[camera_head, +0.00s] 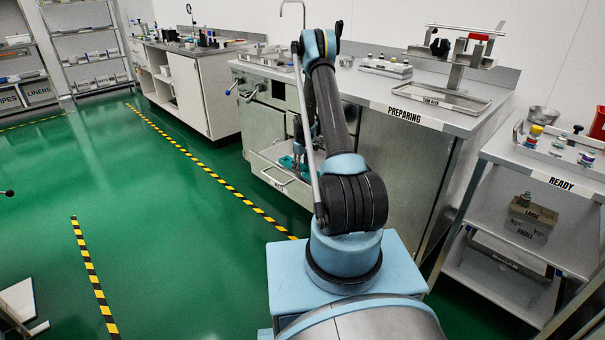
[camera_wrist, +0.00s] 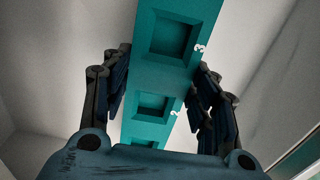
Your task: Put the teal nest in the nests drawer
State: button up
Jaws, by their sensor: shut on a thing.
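The teal nest (camera_wrist: 168,72) is a long block with square recesses and small white numbers along one edge. In the wrist view it lies between the two dark fingers of my gripper (camera_wrist: 160,85), which is shut on it. Pale walls surround it there. In the head view a drawer (camera_head: 268,172) is pulled out low in the steel cabinet, with a small front label I cannot read. The teal nest (camera_head: 286,161) shows partly at the drawer, beside my gripper (camera_head: 301,158). My arm hides part of both, and whether the nest touches the drawer floor is unclear.
The cabinet under the PREPARING counter (camera_head: 430,112) stands behind my arm. A READY shelf unit (camera_head: 545,175) is at the right, and another white bench (camera_head: 205,95) is at the back left. The green floor at left is mostly clear.

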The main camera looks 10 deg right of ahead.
aim_at(302, 168)
jog(key=shift+f, duration=1.25)
jog(key=o, duration=1.2)
notch_tip(302, 168, up, 12)
jog(key=shift+s, duration=0.1)
